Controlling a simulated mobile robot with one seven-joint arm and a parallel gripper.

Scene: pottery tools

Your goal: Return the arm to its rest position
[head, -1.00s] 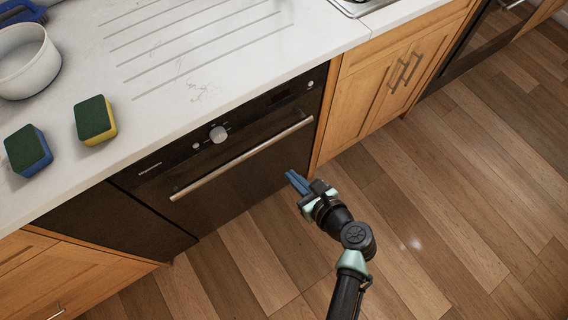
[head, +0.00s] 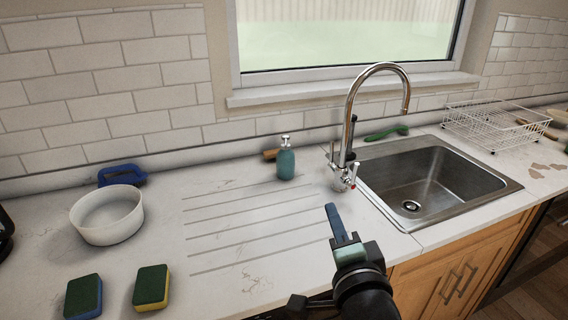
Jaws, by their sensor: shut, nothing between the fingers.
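My gripper (head: 333,208) is in the lower middle of the head view, with its blue fingers together and nothing between them. It points up and away from me, and in the picture it overlaps the right part of the grooved drainboard, left of the sink. I cannot tell its exact height over the counter. Most of my arm behind the wrist is out of view at the bottom.
The counter (head: 225,222) bears a white bowl (head: 107,224), two sponges (head: 84,297) (head: 151,288), a blue-handled object (head: 122,173) and a teal soap bottle (head: 286,163). A sink (head: 430,180) with a tall faucet (head: 349,110) is right; a wire rack (head: 497,125) stands beyond.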

